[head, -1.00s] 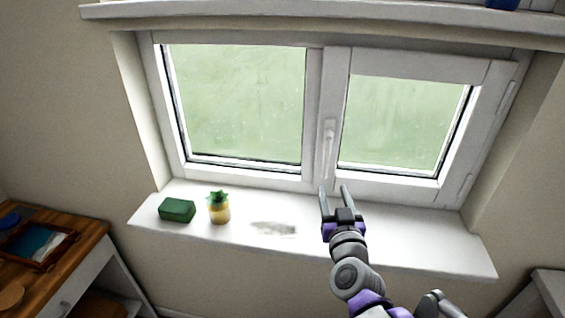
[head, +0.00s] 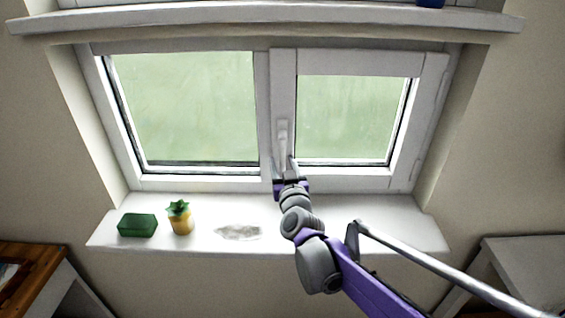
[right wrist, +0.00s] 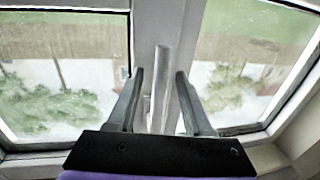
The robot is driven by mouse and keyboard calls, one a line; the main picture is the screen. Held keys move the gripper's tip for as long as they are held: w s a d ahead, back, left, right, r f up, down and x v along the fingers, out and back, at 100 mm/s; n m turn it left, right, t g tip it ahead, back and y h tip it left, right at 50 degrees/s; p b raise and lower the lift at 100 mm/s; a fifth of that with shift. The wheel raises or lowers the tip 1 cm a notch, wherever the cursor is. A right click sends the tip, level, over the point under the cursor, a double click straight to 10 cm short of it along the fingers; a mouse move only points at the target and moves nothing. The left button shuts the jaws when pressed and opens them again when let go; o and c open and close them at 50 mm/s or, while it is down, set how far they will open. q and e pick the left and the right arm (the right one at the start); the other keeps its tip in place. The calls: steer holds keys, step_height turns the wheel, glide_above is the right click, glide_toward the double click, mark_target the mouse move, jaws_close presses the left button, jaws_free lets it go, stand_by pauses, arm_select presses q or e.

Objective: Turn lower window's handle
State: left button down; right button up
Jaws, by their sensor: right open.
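The lower window (head: 285,107) has two panes, and its white handle (head: 283,130) sits on the middle frame, pointing down. My right gripper (head: 283,160) is at the handle's lower end in the head view, with its fingers pointing up at the window. In the right wrist view the handle (right wrist: 160,85) stands upright between the two open fingers of my right gripper (right wrist: 160,76). No grip shows, and I cannot tell exactly how deep the handle lies between the fingers. My left gripper is not in view.
A ledge (head: 270,22) runs above the window. A wooden desk (head: 30,270) is at lower left, and a pale table (head: 520,250) at right.

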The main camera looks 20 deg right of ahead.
jaws_close()
stand_by(0.3)
stand_by(1.2)
